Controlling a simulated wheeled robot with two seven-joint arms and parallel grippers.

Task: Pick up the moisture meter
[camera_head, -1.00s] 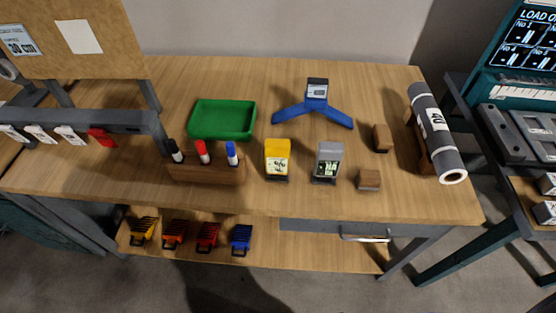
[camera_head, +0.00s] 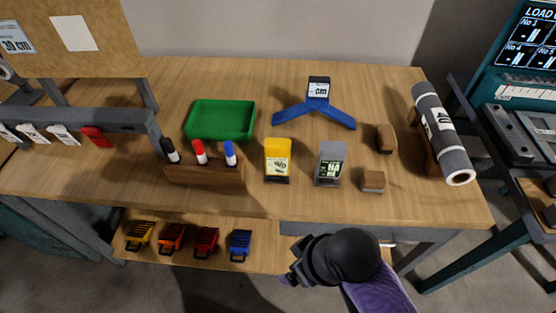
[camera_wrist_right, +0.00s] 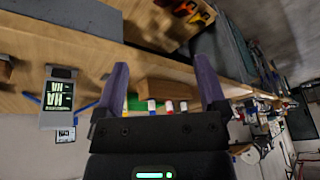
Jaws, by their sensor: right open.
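Two handheld meters stand upright on the wooden table in the head view: a yellow meter (camera_head: 277,158) and a grey meter (camera_head: 330,162) with a dark-green display. Neither label is readable enough to tell which is the moisture meter. A blue spread-legged device (camera_head: 318,104) with a display stands behind them. My right gripper (camera_head: 290,272) is in front of the table's front edge, apart from both meters. In the right wrist view its purple fingers (camera_wrist_right: 161,66) are spread with nothing between them. The grey meter (camera_wrist_right: 58,100) shows left of them. My left gripper is not in view.
A green tray (camera_head: 221,119) and a wooden marker holder (camera_head: 205,173) stand left of the meters. Small wooden blocks (camera_head: 372,181) and a grey roll (camera_head: 440,130) are to the right. Coloured bins (camera_head: 206,241) sit on the lower shelf.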

